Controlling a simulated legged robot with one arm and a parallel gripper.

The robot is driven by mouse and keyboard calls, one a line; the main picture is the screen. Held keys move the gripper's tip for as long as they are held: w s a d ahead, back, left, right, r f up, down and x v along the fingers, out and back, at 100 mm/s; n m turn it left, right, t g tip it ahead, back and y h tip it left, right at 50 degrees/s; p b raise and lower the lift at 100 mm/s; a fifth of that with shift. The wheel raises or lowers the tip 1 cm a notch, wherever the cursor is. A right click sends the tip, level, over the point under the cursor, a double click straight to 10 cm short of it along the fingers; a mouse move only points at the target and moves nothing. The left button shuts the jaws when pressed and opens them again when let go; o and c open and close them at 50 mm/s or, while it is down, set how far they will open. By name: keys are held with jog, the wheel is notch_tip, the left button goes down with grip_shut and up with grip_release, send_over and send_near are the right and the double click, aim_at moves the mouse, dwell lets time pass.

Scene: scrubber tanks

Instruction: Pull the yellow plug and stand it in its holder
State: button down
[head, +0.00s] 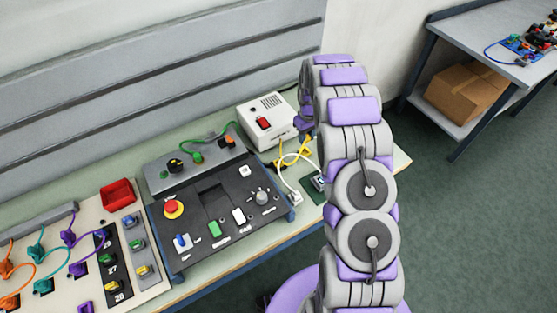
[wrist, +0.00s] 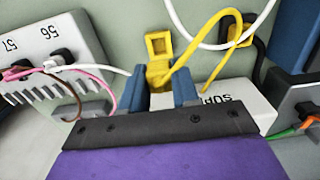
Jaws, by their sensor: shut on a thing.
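The yellow plug (wrist: 158,72) is between the two blue fingers of my gripper (wrist: 160,90) in the wrist view, and the gripper is shut on it. Its yellow cable (wrist: 208,48) arcs up and to the right. A white block (wrist: 240,108) with upside-down lettering lies close beside the right finger. Whether the plug sits in a socket is hidden by the fingers. I cannot make out the holder with certainty.
A white box with a red switch (head: 267,118) stands at the back of the bench beside my arm. A dark control panel (head: 212,205) is to its left. White cable (wrist: 215,44) loops close above the gripper. A grey numbered block (wrist: 50,50) stands at left.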

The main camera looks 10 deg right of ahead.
jog(key=shift+f, duration=2.35)
jog(key=shift+f, duration=0.15)
jog(key=shift+f, duration=0.7)
jog(key=shift+s, duration=0.1)
